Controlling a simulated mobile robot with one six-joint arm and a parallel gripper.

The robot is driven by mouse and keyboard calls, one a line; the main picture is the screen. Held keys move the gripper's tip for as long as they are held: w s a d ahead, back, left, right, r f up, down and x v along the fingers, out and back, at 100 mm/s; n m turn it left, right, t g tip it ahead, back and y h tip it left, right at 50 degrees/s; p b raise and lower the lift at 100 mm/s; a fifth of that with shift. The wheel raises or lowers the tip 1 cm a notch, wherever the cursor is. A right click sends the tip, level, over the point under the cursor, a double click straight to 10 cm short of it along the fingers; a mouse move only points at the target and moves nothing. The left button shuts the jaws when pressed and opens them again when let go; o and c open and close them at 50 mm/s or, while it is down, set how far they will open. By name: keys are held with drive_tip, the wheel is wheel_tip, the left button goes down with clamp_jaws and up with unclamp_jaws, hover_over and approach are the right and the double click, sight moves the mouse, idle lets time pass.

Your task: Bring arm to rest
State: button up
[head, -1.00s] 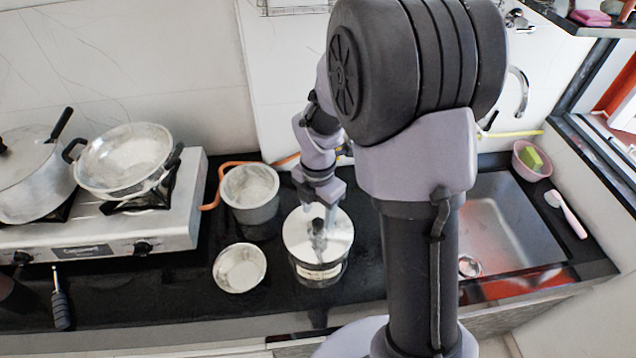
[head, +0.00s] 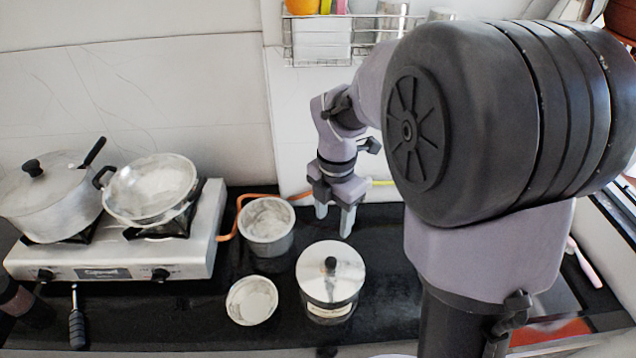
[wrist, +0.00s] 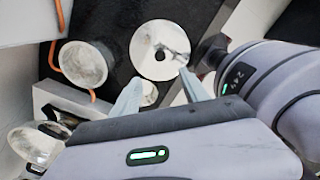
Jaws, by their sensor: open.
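My gripper (head: 334,222) is open and empty. In the head view its fingers point down above the dark counter, behind the lidded pot. The pot (head: 328,308) is dark with a light label, and its round pale lid (head: 331,272) with a black knob sits on top. My gripper is apart from the lid. In the wrist view the two fingers (wrist: 160,92) are spread, with the lid (wrist: 152,48) seen beyond them.
A metal pot (head: 266,240) and a small bowl (head: 252,301) stand left of the lidded pot. A stove (head: 120,262) with a pan (head: 150,188) and a lidded cooking pot (head: 45,205) is at left. A wire rack (head: 335,50) hangs on the back wall.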

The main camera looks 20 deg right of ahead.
drive_tip(key=s+a+f+m+t+b, duration=0.1)
drive_tip(key=s+a+m+t+b, duration=0.1)
drive_tip(key=s+m+b, duration=0.3)
drive_tip(key=s+a+f+m+t+y+b, duration=0.1)
drive_tip(key=s+m+b, duration=0.4)
drive_tip(key=m, duration=0.8)
drive_tip(key=s+a+f+m+t+y+b, duration=0.1)
drive_tip(key=s+a+m+b, duration=0.3)
drive_tip(key=m, duration=0.5)
drive_tip(key=s+f+t+b, duration=0.1)
drive_tip(key=s+b, duration=0.1)
drive_tip(key=s, duration=0.1)
drive_tip(key=shift+a+f+t, duration=0.3)
drive_tip(key=shift+a+t, duration=0.1)
drive_tip(key=shift+w, duration=0.1)
